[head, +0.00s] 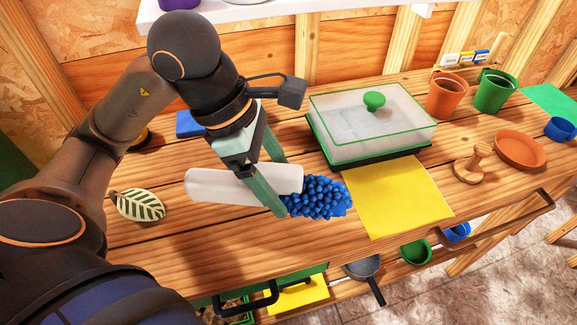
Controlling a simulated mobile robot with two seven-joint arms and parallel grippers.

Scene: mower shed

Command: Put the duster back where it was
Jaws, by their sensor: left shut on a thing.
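The duster has a white handle (222,188) and a blue nubbly head (318,198). My left gripper (280,188) is shut on the duster, with its fingers around the handle near the blue head. The duster lies roughly level across the picture, over the wooden bench (200,245). I cannot tell for sure whether it touches the bench. A yellow mat (398,195) lies just to the right of the blue head. My right gripper is not in view.
A clear-lidded box (350,115) with a green knob stands behind the mat. Orange (446,95) and green (494,92) pots, an orange saucer (520,149) and a wooden peg stand (473,165) are to the right. A striped leaf (138,205) lies left. The front bench strip is clear.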

